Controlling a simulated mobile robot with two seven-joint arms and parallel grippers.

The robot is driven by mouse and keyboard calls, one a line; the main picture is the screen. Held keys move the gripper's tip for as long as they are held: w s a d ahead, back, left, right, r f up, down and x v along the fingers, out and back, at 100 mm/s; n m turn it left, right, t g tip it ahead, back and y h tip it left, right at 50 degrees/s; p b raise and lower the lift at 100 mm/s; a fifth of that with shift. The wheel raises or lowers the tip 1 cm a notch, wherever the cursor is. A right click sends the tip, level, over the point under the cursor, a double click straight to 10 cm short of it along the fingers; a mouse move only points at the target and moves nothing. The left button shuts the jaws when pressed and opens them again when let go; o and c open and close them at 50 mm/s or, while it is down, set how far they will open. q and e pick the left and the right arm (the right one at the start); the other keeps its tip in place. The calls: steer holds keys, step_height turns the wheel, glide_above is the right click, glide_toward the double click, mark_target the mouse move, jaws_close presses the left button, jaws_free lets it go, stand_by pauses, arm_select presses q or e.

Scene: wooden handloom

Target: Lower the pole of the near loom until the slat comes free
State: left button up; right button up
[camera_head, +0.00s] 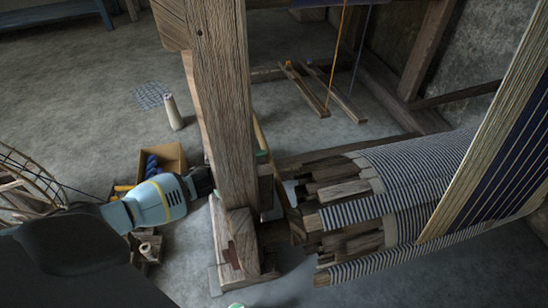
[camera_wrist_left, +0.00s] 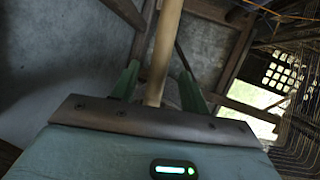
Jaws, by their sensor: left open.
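The near loom's thick wooden post (camera_head: 228,100) stands upright in the middle of the head view. A pale, thin pole (camera_head: 259,132) shows just behind the post's right side. In the left wrist view the pole (camera_wrist_left: 164,45) runs up between the two green fingers of my left gripper (camera_wrist_left: 158,85). The fingers are apart on either side of it; contact is not clear. In the head view my left gripper (camera_head: 203,182) reaches behind the post, which hides most of its fingers. Dark wooden slats (camera_head: 338,191) show at the end of the striped cloth roll; I cannot tell which is the task's slat.
Striped cloth (camera_head: 415,165) and the slanted warp sheet (camera_head: 505,150) fill the right. A box with blue yarn (camera_head: 170,155), a pale spool (camera_head: 173,112) and a wire basket (camera_head: 28,180) are on the left. Wooden treadles (camera_head: 305,90) lie behind. Floor at upper left is open.

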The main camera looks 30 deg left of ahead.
mark_target(270, 159)
arm_select(q)
steer(key=b+x, duration=0.2)
steer(key=x, duration=0.3)
steer(key=shift+f, duration=0.15)
steer(key=shift+w+d+b, duration=0.25)
steer(key=shift+w+b, duration=0.2)
steer(key=shift+w, duration=0.25)
steer(key=c, duration=0.5)
jaws_close()
